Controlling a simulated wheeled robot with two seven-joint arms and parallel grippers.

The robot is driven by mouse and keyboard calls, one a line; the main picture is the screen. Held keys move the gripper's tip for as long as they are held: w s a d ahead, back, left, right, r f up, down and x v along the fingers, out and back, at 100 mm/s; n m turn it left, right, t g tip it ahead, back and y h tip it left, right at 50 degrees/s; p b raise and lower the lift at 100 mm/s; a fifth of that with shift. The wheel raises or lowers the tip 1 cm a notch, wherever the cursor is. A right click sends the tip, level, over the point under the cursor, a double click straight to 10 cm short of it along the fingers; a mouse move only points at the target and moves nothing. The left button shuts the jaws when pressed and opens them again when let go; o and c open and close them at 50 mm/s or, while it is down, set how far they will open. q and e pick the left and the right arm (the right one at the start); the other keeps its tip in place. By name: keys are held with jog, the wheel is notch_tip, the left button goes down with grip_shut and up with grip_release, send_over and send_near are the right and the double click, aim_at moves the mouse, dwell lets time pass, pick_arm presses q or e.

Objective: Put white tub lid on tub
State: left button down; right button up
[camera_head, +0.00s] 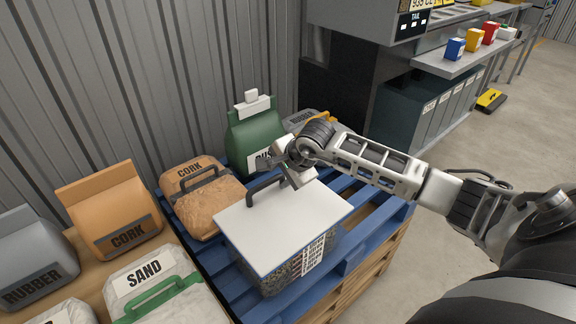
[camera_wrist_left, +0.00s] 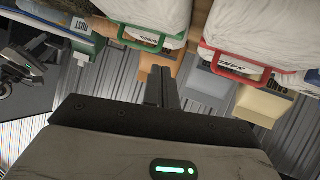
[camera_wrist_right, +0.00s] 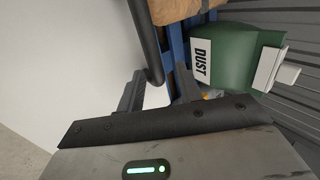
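The white lid (camera_head: 285,222) lies flat over the clear tub (camera_head: 275,278), which holds dark granules and has a printed label. Whether the lid is fully seated on the rim, I cannot tell. The lid has a black arched handle (camera_head: 262,188). My right gripper (camera_head: 285,170) is at the far end of this handle. In the right wrist view its fingers (camera_wrist_right: 158,90) are apart, with the handle (camera_wrist_right: 146,40) reaching into the gap between them and the white lid (camera_wrist_right: 70,60) at left. My left gripper (camera_wrist_left: 161,85) is shut and empty in its wrist view; the head view does not show it.
The tub stands on a blue pallet (camera_head: 352,258). A brown cork bag (camera_head: 208,205) and a green dust bag (camera_head: 255,132) stand behind it. A sand bag (camera_head: 160,285) with a green handle is at left, with another cork bag (camera_head: 112,212) and a grey rubber bag (camera_head: 35,262).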

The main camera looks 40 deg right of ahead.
jog(key=v, duration=1)
jog(key=s+a+f+m+g+y, duration=0.1)
jog(key=s+a+m+y, duration=0.2)
jog(key=a, duration=0.5)
jog(key=s+a+f+g+y, duration=0.1)
jog(key=s+a+y, duration=0.2)
jog(key=a+y, duration=0.35)
jog(key=s+a+r+m+t+y, duration=0.3)
jog(key=a+r+m+t+y, duration=0.35)
jog(key=a+m, duration=0.6)
jog(key=d+f+m+t+h, duration=0.3)
jog(key=d+m+h, duration=0.15)
jog(key=m, duration=0.85)
jog(key=d+f+m+t+h, duration=0.25)
jog(key=m+h, duration=0.35)
jog(key=m, duration=0.7)
jog(key=s+f+m+g+h, duration=0.2)
jog(key=s+f+m+g, duration=0.3)
jog(key=s+f+m, duration=0.2)
notch_tip(320, 180, down, 3)
jog(key=m, duration=0.4)
jog(key=shift+s+p, duration=0.3)
